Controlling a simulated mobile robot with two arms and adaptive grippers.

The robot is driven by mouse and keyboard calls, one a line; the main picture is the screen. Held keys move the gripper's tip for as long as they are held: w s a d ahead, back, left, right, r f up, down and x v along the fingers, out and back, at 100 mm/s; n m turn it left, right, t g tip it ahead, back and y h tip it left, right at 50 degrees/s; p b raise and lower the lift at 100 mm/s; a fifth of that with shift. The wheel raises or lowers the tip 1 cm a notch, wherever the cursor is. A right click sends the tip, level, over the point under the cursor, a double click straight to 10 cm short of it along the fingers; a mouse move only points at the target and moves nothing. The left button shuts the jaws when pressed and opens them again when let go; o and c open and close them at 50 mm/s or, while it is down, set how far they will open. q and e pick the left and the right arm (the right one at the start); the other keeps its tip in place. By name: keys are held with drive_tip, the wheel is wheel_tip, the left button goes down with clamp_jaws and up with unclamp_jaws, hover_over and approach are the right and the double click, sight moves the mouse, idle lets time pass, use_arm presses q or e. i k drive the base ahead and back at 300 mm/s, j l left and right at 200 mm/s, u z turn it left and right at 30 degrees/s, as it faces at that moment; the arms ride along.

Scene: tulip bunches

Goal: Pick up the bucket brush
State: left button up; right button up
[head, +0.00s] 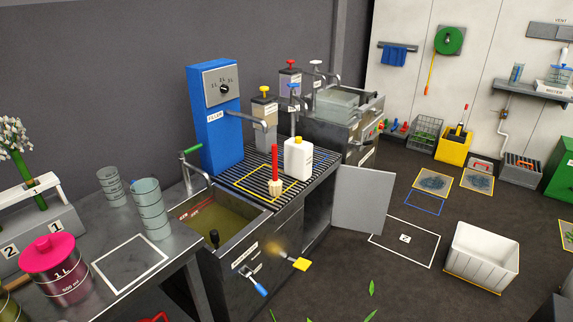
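A brush (275,171) with a red handle and a pale bristle head stands upright, bristles down, on the slatted drain rack (243,174). It is inside or at the edge of a yellow outlined square, just left of a white bottle (298,158). I take it to be the bucket brush, but no label on it can be read. Neither of my grippers is in view.
A sink (218,222) with greenish water lies in front of the rack. A blue filler column (215,118) and several pump dispensers stand behind. An open cabinet door (363,199) juts out right. A white tub (481,256) sits on the floor.

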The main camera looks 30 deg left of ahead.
sight(275, 184)
drive_tip(key=i+l+u, duration=0.1)
drive_tip(key=i, duration=1.8)
drive_tip(key=i+l+u, duration=0.1)
drive_tip(key=i+u, duration=0.35)
drive_tip(key=i+l+u, duration=0.2)
drive_tip(key=u, duration=0.3)
drive_tip(key=i+l+u, duration=0.7)
drive_tip(key=l+u, duration=0.2)
